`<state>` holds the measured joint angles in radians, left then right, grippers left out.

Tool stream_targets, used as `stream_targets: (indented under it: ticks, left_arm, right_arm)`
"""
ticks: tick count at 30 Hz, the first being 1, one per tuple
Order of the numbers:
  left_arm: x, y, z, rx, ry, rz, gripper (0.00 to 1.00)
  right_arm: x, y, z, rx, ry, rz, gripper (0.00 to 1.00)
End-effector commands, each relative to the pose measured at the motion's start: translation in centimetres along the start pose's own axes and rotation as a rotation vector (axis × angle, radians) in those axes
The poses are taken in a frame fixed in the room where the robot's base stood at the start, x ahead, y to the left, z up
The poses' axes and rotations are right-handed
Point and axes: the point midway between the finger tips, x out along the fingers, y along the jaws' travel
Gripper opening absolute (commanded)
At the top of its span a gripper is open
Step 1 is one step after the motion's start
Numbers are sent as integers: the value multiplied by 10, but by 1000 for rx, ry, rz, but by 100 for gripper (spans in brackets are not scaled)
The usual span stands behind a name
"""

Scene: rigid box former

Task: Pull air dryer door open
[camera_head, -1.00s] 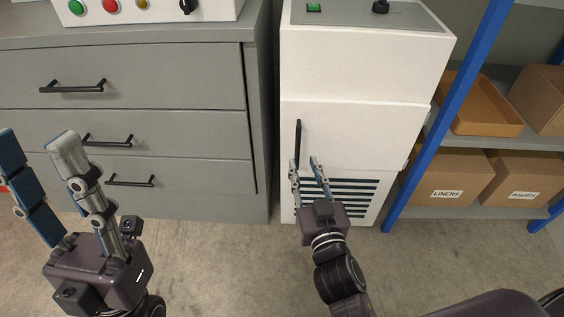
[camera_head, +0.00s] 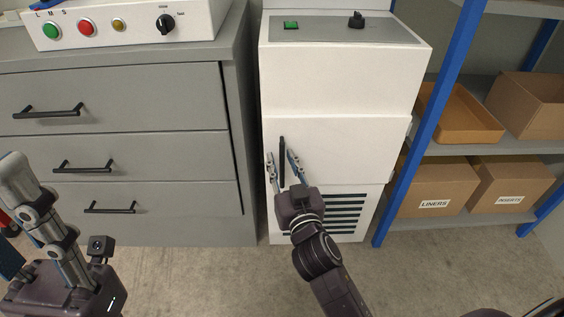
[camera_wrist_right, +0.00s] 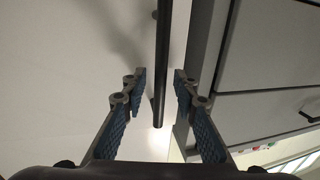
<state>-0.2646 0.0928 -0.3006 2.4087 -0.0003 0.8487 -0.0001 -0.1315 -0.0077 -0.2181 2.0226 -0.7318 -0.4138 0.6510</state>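The air dryer (camera_head: 340,75) is a white cabinet in the middle of the head view. Its door (camera_head: 345,150) is a closed white panel above a dark vent grille (camera_head: 330,214). A black vertical bar handle (camera_head: 282,160) is on the door's left side. My right gripper (camera_head: 281,164) is open at the handle, one finger on each side of the bar. In the right wrist view the handle (camera_wrist_right: 163,70) runs between the two open fingers (camera_wrist_right: 158,92), with gaps on both sides. My left gripper (camera_head: 15,215) is only partly in view at the lower left, fingers apart.
A grey drawer cabinet (camera_head: 110,150) stands left of the dryer, with a control box (camera_head: 120,22) on top. A blue-post shelf (camera_head: 430,125) with cardboard boxes (camera_head: 435,186) and an orange tray (camera_head: 460,115) stands close on the right. The floor (camera_head: 200,280) in front is clear.

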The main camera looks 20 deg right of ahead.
Motion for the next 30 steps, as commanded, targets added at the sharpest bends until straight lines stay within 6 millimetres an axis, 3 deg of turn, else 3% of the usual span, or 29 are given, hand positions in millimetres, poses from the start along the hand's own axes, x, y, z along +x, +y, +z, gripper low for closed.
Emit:
stream_targets:
  ticks: [4, 11, 30]
  left_arm:
    - [0, 0, 0, 0, 0, 0, 40]
    - [0, 0, 0, 0, 2, 0, 40]
    - [3, -1, -4, -1, -10, -11, 40]
  right_arm:
    - [0, 0, 0, 0, 0, 0, 25]
    - [0, 0, 0, 0, 0, 0, 0]
    - [-10, -1, -2, -3, -1, -44, 0]
